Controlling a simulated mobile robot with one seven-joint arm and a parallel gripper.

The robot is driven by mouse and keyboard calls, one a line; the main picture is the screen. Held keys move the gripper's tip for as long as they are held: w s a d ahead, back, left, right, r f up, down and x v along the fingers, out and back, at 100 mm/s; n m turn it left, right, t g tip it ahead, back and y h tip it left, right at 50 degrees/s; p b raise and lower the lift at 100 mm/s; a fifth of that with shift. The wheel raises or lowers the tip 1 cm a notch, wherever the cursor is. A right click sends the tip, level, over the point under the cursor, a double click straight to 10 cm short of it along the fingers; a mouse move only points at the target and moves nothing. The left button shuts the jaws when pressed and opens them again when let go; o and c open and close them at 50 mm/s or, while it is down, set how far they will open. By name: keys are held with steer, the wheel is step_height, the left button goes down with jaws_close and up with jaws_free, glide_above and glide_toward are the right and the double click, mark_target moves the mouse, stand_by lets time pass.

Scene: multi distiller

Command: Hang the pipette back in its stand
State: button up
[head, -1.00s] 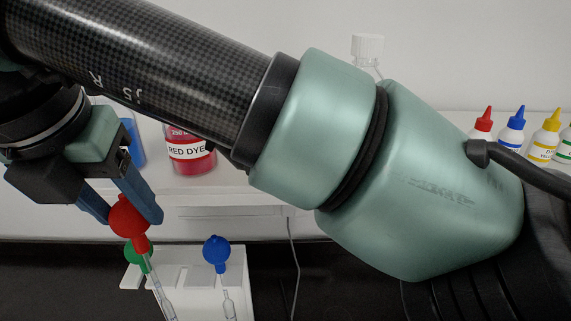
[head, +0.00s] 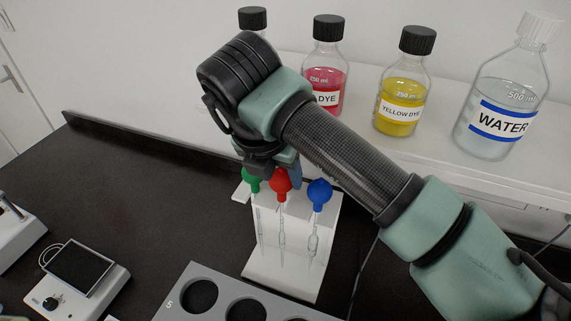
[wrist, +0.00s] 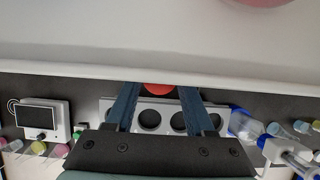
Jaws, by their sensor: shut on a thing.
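The pipette with the red bulb (head: 281,182) is in my gripper (head: 285,174). Its bulb also shows between the two blue fingers in the wrist view (wrist: 158,90). My gripper is shut on the bulb, and the fingers are partly hidden in the head view. The glass stem hangs about upright at the white stand (head: 262,272), between the green-bulb pipette (head: 252,182) and the blue-bulb pipette (head: 320,194). I cannot tell whether the stem sits in a slot or the bulb rests on the stand's top.
A shelf behind carries red dye (head: 328,85), yellow dye (head: 404,95) and water (head: 500,105) bottles. A grey rack with round holes (head: 225,283) lies in front of the stand. A device with a dark screen (head: 80,285) is at front left.

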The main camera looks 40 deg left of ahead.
steer(key=shift+w+a+r, duration=0.15)
steer(key=shift+w+a, duration=0.05)
steer(key=shift+w, duration=0.55)
steer(key=shift+w+f+p, duration=0.15)
steer(key=shift+f+p, duration=0.5)
steer(key=shift+f, duration=0.1)
steer(key=shift+f+b, duration=0.5)
steer(key=shift+b, duration=0.25)
steer(key=o, duration=0.5)
steer(key=shift+r, duration=0.1)
steer(key=shift+r+p, duration=0.45)
steer(key=shift+p, duration=0.25)
steer(key=shift+r, duration=0.3)
steer(key=b+v, duration=0.3)
steer(key=v, duration=0.8)
steer(key=shift+s+r+b, duration=0.2)
steer(key=shift+s+b, duration=0.05)
steer(key=shift+b, duration=0.05)
